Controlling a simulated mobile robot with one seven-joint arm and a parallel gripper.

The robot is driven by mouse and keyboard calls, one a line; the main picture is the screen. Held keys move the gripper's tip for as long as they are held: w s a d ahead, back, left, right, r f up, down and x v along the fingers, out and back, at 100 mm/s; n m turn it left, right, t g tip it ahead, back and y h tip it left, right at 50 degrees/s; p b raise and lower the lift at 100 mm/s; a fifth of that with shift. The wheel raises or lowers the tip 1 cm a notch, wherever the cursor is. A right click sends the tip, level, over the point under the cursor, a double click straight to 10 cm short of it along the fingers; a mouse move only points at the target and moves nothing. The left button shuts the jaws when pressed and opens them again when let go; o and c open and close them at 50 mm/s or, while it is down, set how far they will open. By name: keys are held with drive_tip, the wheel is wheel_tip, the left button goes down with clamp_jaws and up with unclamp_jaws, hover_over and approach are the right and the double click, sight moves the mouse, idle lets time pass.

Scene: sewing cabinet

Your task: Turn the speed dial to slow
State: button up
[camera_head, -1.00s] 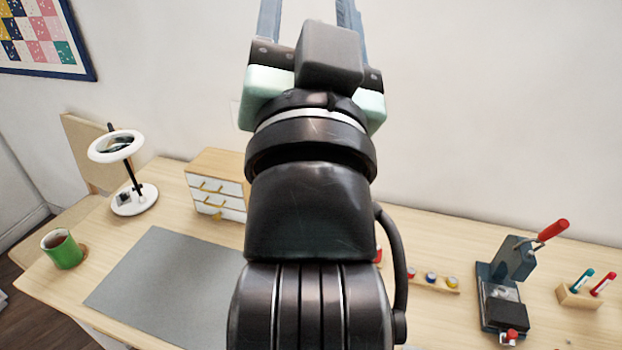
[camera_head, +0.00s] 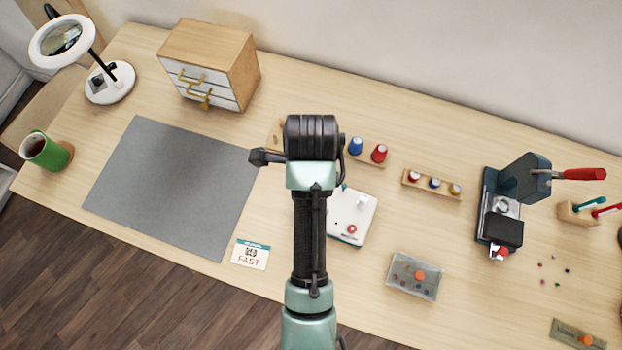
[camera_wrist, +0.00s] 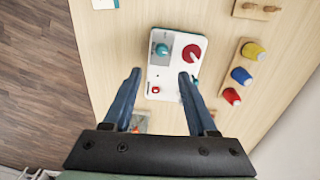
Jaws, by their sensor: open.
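A white control panel (camera_wrist: 161,75) lies on the table below my gripper (camera_wrist: 160,74). In the wrist view it carries a teal knob (camera_wrist: 162,50) on a grey patch, a larger red round knob (camera_wrist: 191,53), and a small red button (camera_wrist: 155,90). Which knob is the speed dial cannot be told from markings. My gripper is open and empty, its two blue fingers apart over the panel's near part; no contact is visible. In the head view the panel (camera_head: 352,222) is partly hidden by my arm.
A spool rack (camera_wrist: 231,82) with yellow, blue and red spools stands right of the panel in the wrist view. In the head view, another rack (camera_head: 432,187), a press (camera_head: 507,205), a clear box (camera_head: 413,277), a drawer cabinet (camera_head: 209,63) and a grey mat (camera_head: 172,185) surround it.

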wheel_tip(320, 180, down, 11)
drive_tip(key=shift+w, duration=0.15)
clamp_jaws()
idle(0.5)
